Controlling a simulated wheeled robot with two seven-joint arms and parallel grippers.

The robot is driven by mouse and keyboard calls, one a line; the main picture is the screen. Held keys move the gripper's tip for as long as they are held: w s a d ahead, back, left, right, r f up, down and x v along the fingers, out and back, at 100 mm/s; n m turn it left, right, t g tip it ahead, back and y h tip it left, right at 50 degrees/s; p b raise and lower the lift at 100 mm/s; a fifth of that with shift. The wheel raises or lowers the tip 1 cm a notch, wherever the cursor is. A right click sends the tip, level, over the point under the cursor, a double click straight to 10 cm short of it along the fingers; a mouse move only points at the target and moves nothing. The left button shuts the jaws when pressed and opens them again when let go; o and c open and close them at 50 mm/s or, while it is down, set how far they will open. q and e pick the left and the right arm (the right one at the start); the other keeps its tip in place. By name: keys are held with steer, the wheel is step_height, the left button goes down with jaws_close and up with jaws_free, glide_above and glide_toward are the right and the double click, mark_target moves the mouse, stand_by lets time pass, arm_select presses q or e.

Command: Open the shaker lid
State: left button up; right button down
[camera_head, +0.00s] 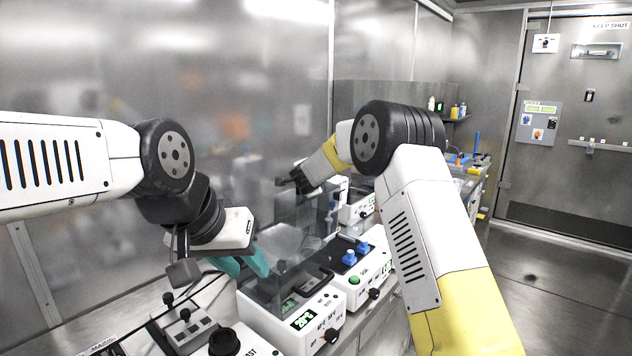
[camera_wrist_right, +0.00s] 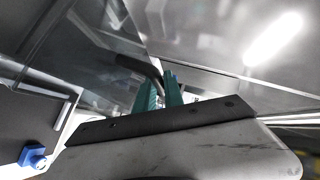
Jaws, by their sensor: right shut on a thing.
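The shaker appears to be the white device (camera_head: 365,284) with a green knob and two blue pieces on its top. One blue piece (camera_wrist_right: 33,155) also shows in the right wrist view. A clear lid (camera_head: 321,212) stands raised over the device's back left. My right gripper (camera_wrist_right: 160,92) has its teal fingers around a dark bar handle (camera_wrist_right: 140,66) by clear panels, shut on it. In the head view my right wrist is at the lid's upper edge, its fingertips hard to make out. My left gripper (camera_head: 245,263) is open and empty, beside a front device's clear cover.
A white device (camera_head: 302,319) with a lit display and clear cover stands in front of the shaker. Another device (camera_head: 200,325) with black knobs is at the front left. A metal wall (camera_head: 220,110) closes off the back. The floor at right is clear.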

steer(key=shift+w+a+f, duration=0.1)
steer(key=shift+w+a, duration=0.35)
steer(key=shift+a, duration=0.05)
steer(key=c, duration=1.5)
jaws_free()
steer(key=shift+o, duration=0.2)
steer(key=v, duration=0.8)
